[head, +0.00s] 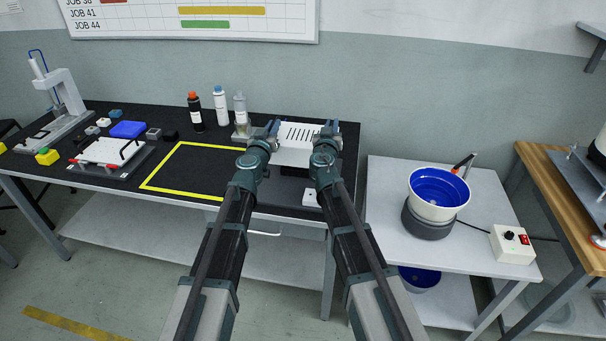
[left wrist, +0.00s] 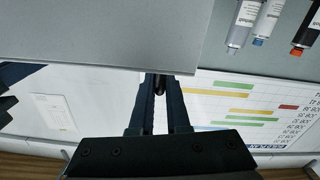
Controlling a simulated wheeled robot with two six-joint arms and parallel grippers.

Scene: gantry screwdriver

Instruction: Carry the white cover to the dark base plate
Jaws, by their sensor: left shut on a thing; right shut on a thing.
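The white cover (head: 299,133), a pale plate with a row of dark slots, is between my two grippers over the right end of the black bench. My left gripper (head: 273,128) is shut on its left side and my right gripper (head: 331,129) on its right side. In the left wrist view the cover (left wrist: 95,40) fills the upper left as a pale sheet, beside the fingers of my left gripper (left wrist: 160,90). The cover and this plate are well apart.
A yellow-outlined empty area (head: 195,165) lies between the base plate and my arms. Bottles (head: 220,105) stand behind it. A blue block (head: 128,129) and a press (head: 62,100) are at the left. A blue bowl (head: 438,187) stands on the right table.

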